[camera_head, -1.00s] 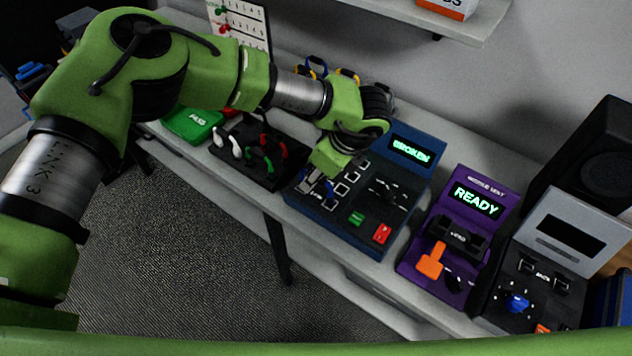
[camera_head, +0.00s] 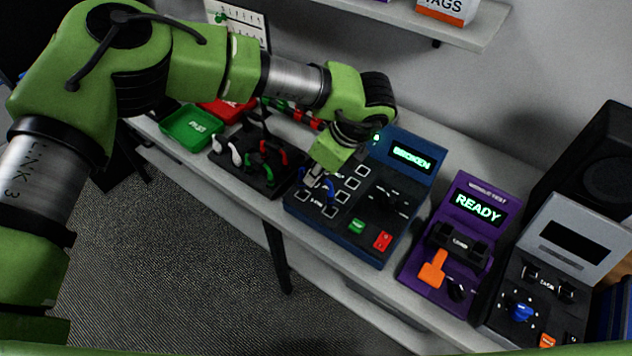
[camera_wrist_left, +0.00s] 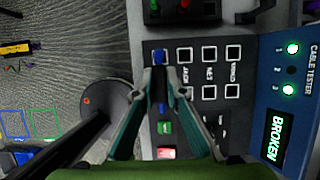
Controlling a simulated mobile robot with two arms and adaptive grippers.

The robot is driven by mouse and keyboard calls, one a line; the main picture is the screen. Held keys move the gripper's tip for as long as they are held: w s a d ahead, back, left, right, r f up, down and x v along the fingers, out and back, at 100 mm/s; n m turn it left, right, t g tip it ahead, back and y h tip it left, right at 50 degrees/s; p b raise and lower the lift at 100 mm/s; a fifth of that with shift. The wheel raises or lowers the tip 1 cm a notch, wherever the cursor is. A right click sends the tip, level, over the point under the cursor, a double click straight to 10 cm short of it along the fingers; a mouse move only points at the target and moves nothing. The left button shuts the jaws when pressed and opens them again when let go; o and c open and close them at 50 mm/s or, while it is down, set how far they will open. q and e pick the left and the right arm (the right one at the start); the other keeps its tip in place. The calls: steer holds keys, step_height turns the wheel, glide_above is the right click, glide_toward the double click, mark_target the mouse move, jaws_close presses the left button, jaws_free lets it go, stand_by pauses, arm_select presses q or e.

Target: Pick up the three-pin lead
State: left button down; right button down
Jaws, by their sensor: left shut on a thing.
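The blue cable tester (camera_head: 408,198) lies on the bench, and its screen reads BROKEN. My left gripper (camera_head: 314,181) is over the left side of its panel, among the white-outlined sockets. It is shut on a blue plug (camera_head: 329,189), seen as the blue end of a lead at the panel. In the left wrist view, the fingers (camera_wrist_left: 158,84) close around the blue plug (camera_wrist_left: 158,60) at the end of the socket rows. The fingers partly hide the plug, and I cannot tell its pin count or whether it is clear of the socket. My right gripper is not in view.
A black holder (camera_head: 232,172) with white, green and red leads stands left of the tester. Beyond it are a green PASS tray (camera_head: 192,127) and a red tray (camera_head: 226,110). A purple tester (camera_head: 465,235) reading READY stands to the right. A shelf (camera_head: 487,30) overhangs the back.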

arm_select(q)
steer(key=s+a+r+b, duration=0.2)
steer(key=s+r+b, duration=0.5)
steer(key=s+r, duration=0.6)
steer(key=shift+s+a, duration=0.2)
steer(key=shift+s, duration=0.25)
steer(key=shift+f, duration=0.1)
